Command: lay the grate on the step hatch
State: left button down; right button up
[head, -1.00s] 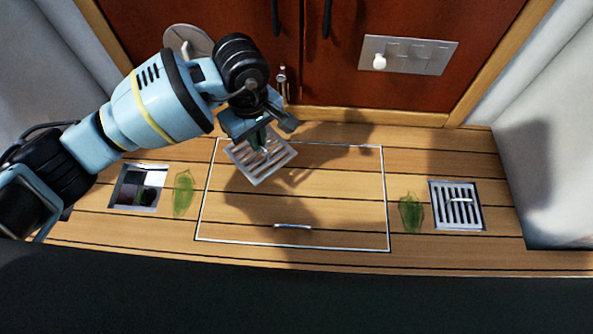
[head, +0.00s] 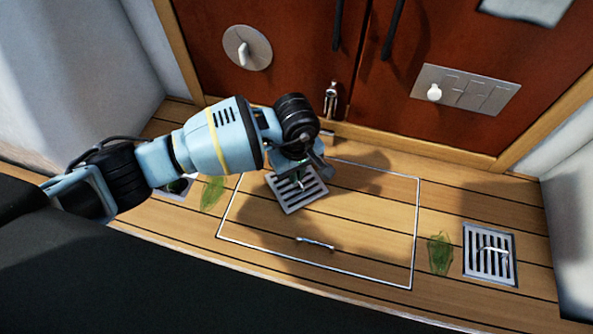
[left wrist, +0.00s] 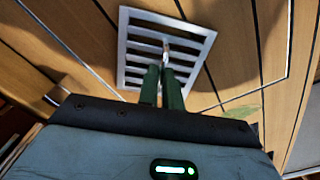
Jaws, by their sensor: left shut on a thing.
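A metal slotted grate (head: 298,194) is at the upper left part of the step hatch, and it also shows in the left wrist view (left wrist: 133,38). My left gripper (head: 299,178) is shut on the grate's handle; its green fingers (left wrist: 163,84) meet there. The grate lies turned at an angle to the hatch outline. Whether it touches the wood or hangs just above it, I cannot tell. The step hatch (head: 370,225) is a wooden panel with a metal border and a small bar handle (head: 315,243) near its front edge. My right gripper is not in view.
A second grate (head: 489,256) sits in the step at the right. A green leaf (head: 440,252) lies beside it; another leaf (head: 212,192) is at the left, near a partly hidden drain opening (head: 176,187). Red doors (head: 440,60) stand behind.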

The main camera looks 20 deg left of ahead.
pick_arm(q)
jog(key=shift+f, duration=0.1)
jog(key=c, duration=1.6)
grip_release()
notch_tip(320, 180, up, 12)
jog(key=shift+r+p, duration=0.2)
jog(key=shift+p, duration=0.4)
